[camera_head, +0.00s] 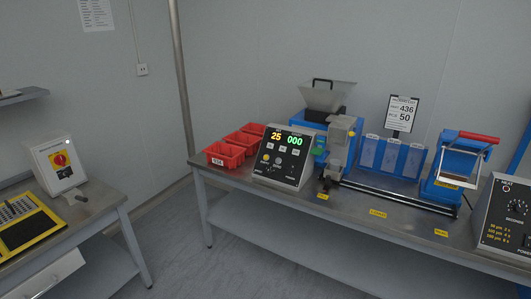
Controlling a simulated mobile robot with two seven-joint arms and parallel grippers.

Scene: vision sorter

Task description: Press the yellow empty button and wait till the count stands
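A small yellow round button (266,158) sits low on the left of the face, beside a pale one (278,160). Their labels are too small to read. Neither of my grippers shows in the head view, and nothing covers the box face.
Several red bins (225,155) stand left of the box. Blue bins (391,158), a sign (402,113) reading 436 and 50, a blue sealer-like device (457,170) and a timer box (506,217) stand to the right. A separate left table (96,204) carries a red-knob switch box (60,164).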

